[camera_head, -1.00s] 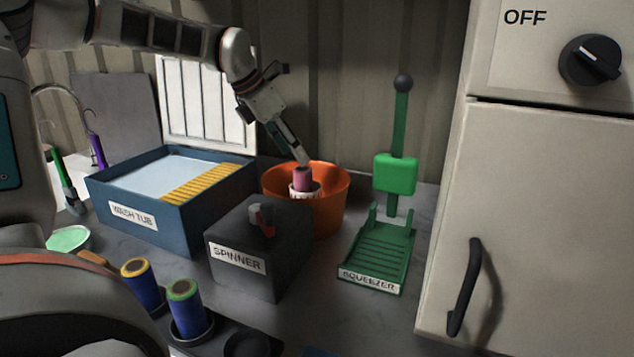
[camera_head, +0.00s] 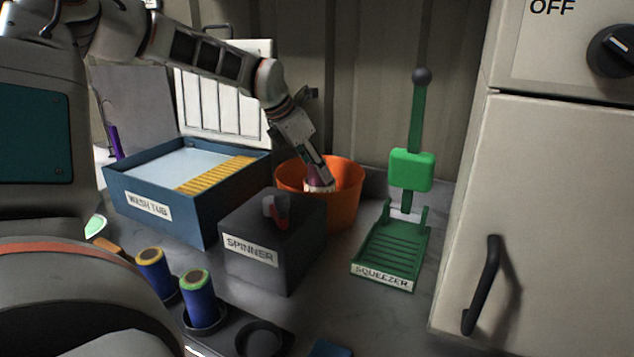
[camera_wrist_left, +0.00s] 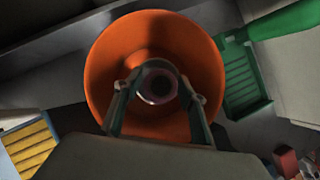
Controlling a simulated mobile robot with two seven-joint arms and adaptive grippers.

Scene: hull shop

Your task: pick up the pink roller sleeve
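The pink roller sleeve (camera_head: 314,175) stands upright in a white holder inside the orange bucket (camera_head: 347,202), mostly covered by my gripper in the head view. My left gripper (camera_head: 320,178) points down into the bucket at the sleeve. In the left wrist view the sleeve shows end-on as a dark-centred pinkish ring (camera_wrist_left: 159,86). The two fingers of my left gripper (camera_wrist_left: 158,92) stand spread on either side of it, and a narrow gap seems to show beside the sleeve. Whether a finger touches it is hard to tell. My right gripper is not in view.
The spinner box (camera_head: 257,262) stands in front of the bucket, the blue wash tub (camera_head: 195,222) to its left. The green squeezer (camera_head: 390,262) is to the right, beside a pale cabinet (camera_head: 540,220). Two blue rollers (camera_head: 200,302) stand in a dark rack at the front.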

